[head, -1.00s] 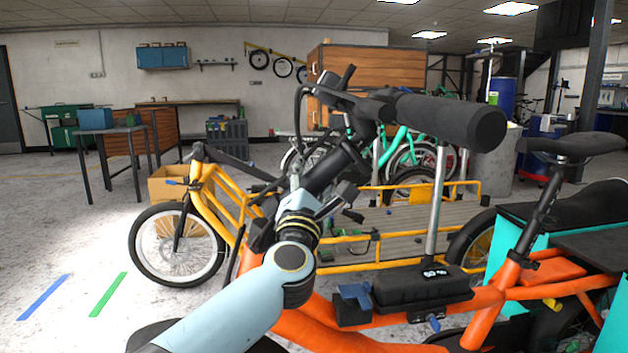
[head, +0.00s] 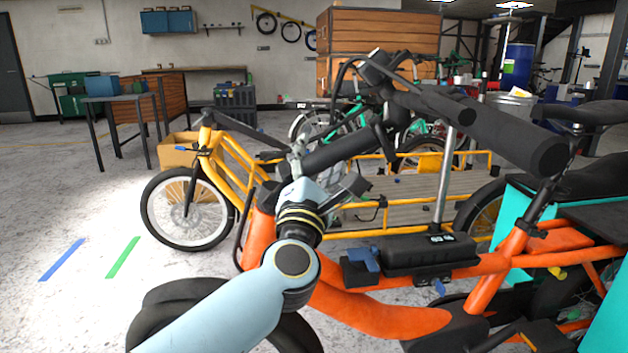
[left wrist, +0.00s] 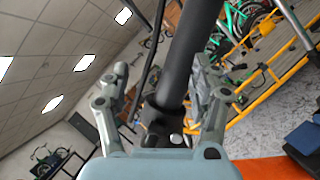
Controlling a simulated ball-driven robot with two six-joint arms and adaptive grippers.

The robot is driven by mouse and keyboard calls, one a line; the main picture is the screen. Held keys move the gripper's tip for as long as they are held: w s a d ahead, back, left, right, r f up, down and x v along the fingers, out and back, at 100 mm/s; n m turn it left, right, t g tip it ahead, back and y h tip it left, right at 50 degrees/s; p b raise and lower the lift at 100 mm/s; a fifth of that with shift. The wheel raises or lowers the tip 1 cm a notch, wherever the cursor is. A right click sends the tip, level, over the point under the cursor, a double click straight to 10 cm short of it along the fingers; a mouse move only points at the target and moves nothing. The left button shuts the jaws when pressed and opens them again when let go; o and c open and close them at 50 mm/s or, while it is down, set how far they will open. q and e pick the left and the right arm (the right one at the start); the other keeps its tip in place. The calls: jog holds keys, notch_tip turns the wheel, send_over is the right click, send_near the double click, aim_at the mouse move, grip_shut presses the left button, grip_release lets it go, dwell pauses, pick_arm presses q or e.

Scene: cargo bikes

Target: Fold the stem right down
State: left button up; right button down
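The stem (head: 343,149) is a thick black tube on the front of the orange cargo bike (head: 380,315). It leans far over, low towards the saddle side, and carries black handlebars (head: 470,118) with a large grip nearest me. My left gripper (head: 322,170) is at the stem's lower part. In the left wrist view the stem (left wrist: 188,55) runs up between the two grey fingers (left wrist: 162,82). The fingers stand apart, with a clear gap on the left side; whether the right one touches is unclear. My right gripper is not in view.
A black box (head: 430,253) with a blue part (head: 363,257) sits on the orange frame below the handlebars. A saddle (head: 585,113) stands at right. A yellow cargo bike (head: 232,170) stands close behind. Open floor (head: 75,215) lies at left.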

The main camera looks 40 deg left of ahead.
pick_arm(q)
jog(key=v, duration=0.6)
jog(key=shift+d+f, duration=0.1)
jog(key=shift+f, duration=0.1)
